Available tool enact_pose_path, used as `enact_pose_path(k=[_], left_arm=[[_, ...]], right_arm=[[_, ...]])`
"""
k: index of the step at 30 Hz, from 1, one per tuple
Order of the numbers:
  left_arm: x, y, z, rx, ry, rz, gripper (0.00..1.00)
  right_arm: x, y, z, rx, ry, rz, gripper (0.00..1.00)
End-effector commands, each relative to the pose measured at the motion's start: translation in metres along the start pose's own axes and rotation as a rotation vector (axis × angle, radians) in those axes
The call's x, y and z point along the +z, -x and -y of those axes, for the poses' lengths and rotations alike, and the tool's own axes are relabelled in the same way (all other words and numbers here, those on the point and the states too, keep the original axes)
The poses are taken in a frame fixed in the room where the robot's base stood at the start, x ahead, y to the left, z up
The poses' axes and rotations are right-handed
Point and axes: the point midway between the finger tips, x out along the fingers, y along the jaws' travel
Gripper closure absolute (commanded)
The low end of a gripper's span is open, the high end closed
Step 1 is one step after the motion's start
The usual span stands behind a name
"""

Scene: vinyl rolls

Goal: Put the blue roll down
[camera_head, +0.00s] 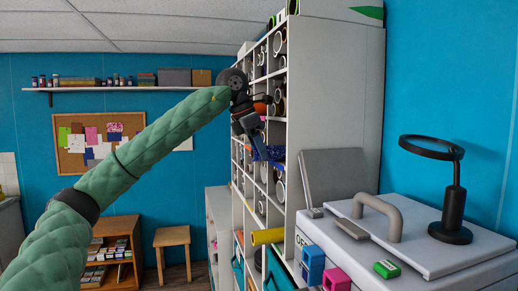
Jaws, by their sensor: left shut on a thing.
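My left arm reaches in from the left to the tall white shelf rack (336,95). My left gripper (257,142) is in front of the rack's open side, pointing down and shut on a dark blue roll (267,153). The roll is small in the view and partly covered by the gripper, so I cannot tell whether it touches a shelf. Several other rolls sit in the rack's compartments, among them a yellow roll (267,236) sticking out low down. My right gripper is out of view.
A pale machine (440,262) with a handle stands at the right, bearing a black ring lamp (452,205). Blue and pink blocks (336,280) sit by its front. A wooden stool (172,238) and a low wooden shelf (117,232) stand at the back left.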

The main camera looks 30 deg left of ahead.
Motion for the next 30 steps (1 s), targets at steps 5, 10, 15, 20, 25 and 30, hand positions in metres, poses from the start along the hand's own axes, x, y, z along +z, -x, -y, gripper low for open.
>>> enact_pose_path(k=[5,10,15,20,25,30], left_arm=[[-0.001,-0.001,0.000,0.000,0.000,0.000,0.52],[-0.001,-0.001,0.000,0.000,0.000,0.000,0.38],[0.000,-0.001,0.000,0.000,0.000,0.000,0.38],[0.000,0.004,0.000,0.001,0.000,0.002,0.38],[0.000,0.025,0.000,0.001,0.000,0.004,0.38],[0.000,0.057,0.000,0.001,0.000,0.004,0.38]], right_arm=[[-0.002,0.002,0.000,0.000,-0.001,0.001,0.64],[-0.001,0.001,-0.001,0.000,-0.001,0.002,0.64],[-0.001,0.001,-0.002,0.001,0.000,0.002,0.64],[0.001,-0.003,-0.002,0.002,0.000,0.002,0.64],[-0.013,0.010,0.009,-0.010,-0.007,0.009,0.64],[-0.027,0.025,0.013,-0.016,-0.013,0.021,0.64]])
